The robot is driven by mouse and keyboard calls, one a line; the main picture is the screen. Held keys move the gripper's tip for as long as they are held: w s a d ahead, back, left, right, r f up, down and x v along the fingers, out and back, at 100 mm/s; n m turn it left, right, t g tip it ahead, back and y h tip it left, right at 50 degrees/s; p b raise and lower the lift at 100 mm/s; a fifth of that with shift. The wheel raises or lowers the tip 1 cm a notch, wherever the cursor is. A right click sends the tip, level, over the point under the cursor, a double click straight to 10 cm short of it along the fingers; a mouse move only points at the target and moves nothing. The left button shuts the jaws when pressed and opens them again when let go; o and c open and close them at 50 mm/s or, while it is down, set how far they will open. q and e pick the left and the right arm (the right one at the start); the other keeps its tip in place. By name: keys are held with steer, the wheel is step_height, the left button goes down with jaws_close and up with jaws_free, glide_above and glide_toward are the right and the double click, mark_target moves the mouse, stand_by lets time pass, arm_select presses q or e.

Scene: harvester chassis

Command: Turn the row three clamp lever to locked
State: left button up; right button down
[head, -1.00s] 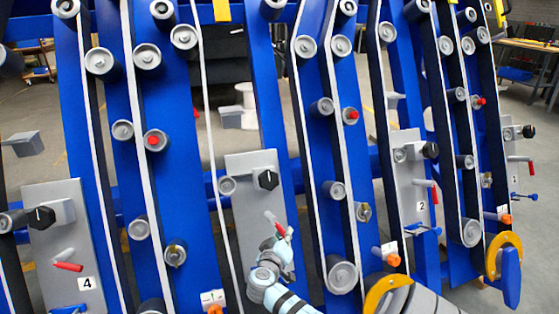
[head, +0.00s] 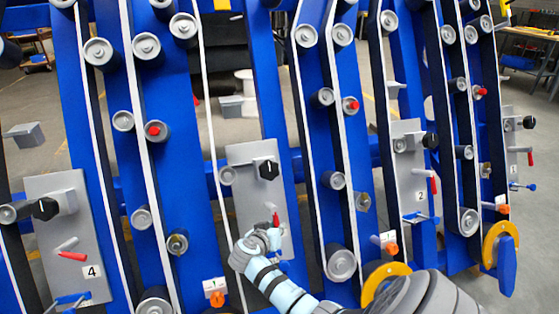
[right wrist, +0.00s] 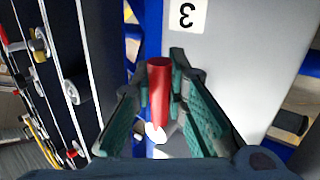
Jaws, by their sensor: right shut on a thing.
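The row three clamp lever has a red handle (head: 276,219) low on a grey plate (head: 247,158). In the head view the handle hangs close to vertical, partly hidden by my right gripper (head: 270,232). In the right wrist view the red handle (right wrist: 159,88) stands between the two green-padded fingers of my right gripper (right wrist: 160,100). The gripper is shut on it. An upside-down number 3 label (right wrist: 187,14) is on the plate beside it. My left gripper is out of view.
A black knob (head: 268,170) sits above the lever on the same plate. Blue rails (head: 180,215) with rollers and white belts flank the plate.

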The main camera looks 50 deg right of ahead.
steer(key=c, duration=1.6)
jaws_free()
steer(key=shift+o, duration=0.2)
steer(key=v, duration=0.7)
steer(key=shift+a, duration=0.3)
